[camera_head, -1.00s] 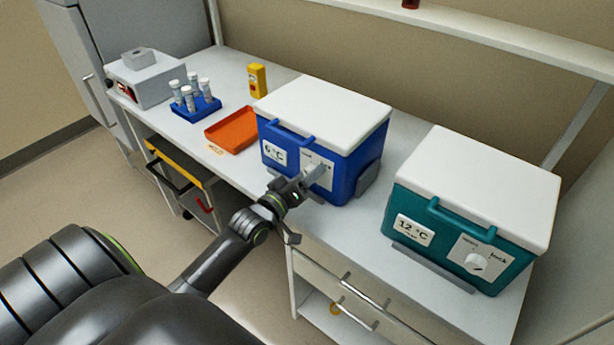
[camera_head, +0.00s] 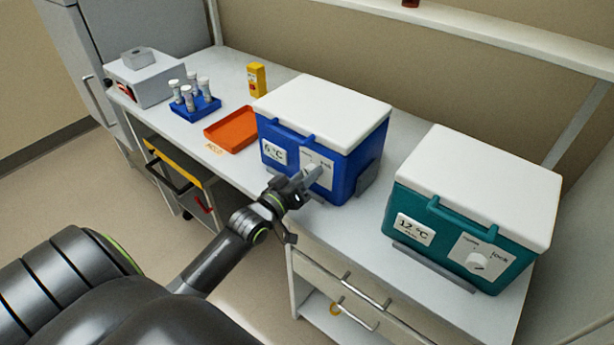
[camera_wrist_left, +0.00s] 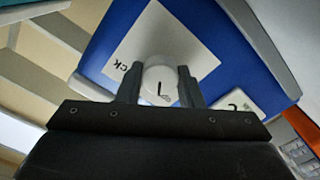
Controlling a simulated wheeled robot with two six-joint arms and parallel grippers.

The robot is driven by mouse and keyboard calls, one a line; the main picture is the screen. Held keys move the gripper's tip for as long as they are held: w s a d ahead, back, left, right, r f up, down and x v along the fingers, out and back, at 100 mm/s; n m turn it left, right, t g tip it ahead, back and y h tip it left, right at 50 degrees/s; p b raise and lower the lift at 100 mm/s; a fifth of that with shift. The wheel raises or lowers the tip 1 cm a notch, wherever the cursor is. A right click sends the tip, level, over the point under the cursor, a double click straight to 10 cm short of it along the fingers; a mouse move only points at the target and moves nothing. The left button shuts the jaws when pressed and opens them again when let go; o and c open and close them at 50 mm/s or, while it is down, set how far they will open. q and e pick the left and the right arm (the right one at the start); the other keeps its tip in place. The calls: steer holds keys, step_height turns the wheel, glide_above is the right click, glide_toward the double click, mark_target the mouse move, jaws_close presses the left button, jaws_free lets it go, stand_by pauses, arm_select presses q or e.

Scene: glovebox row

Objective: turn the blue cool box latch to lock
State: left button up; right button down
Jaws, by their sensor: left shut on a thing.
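The blue cool box (camera_head: 350,170) with a white lid stands on the bench, its front bearing a 6 °C label and a white latch plate. My left gripper (camera_head: 310,173) is at that plate, in front of the box. In the left wrist view the white round latch knob (camera_wrist_left: 160,82) sits between the two fingers of my left gripper (camera_wrist_left: 158,85), which are shut on it. A dark line marks the knob. The word ending in "ck" shows on the plate (camera_wrist_left: 130,60). In the head view the gripper hides most of the knob. My right gripper is not in view.
A teal cool box (camera_head: 465,215) with its own white knob stands to the right. An orange tray (camera_head: 232,130), a blue tube rack (camera_head: 196,108), a yellow bottle (camera_head: 257,80) and a grey device (camera_head: 147,77) are to the left. Drawers (camera_head: 345,290) lie below the bench.

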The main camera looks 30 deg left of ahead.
arm_select(q)
steer(key=m+b, duration=0.1)
steer(key=m, duration=0.3)
steer(key=shift+f+m+b, duration=0.1)
steer(key=shift+m+b, duration=0.2)
steer(key=m+b, duration=0.1)
steer(key=m, duration=0.2)
steer(key=shift+m+b, duration=0.3)
steer(key=shift+m, duration=0.1)
steer(key=m+b, duration=0.2)
steer(key=m, duration=0.2)
steer(key=shift+m+b, duration=0.6)
steer(key=shift+m, duration=1.1)
steer(key=o, duration=1)
steer(key=shift+c, duration=0.2)
